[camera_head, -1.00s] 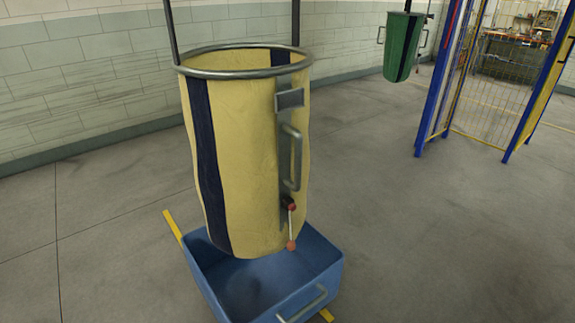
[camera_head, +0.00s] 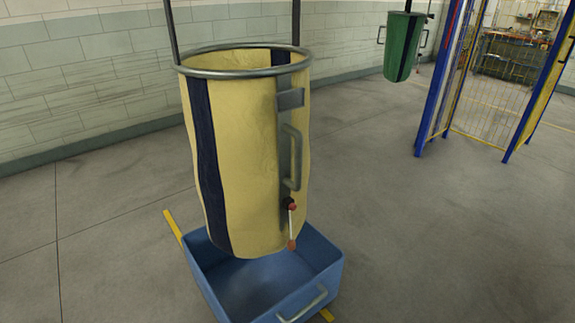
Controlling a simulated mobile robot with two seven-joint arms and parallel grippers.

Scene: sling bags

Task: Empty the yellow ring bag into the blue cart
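The yellow ring bag (camera_head: 245,150) hangs upright from two dark straps by a grey metal ring (camera_head: 245,72) at its top. It has a dark vertical stripe, a grey side plate with a metal handle (camera_head: 292,157), and a small lever (camera_head: 292,225) with red ends near the bottom. The blue cart (camera_head: 325,262) stands on the floor below the bag, with a metal handle (camera_head: 303,304) on its near side. The visible part of the cart's inside looks empty; the bag hides its back part. Neither of my grippers is in view.
A green bag (camera_head: 398,48) hangs at the back right. A blue-posted frame with yellow mesh (camera_head: 490,90) stands at the right. A pale block wall (camera_head: 90,75) runs behind. Yellow floor marks (camera_head: 172,224) show beside the cart. The grey floor left and right is clear.

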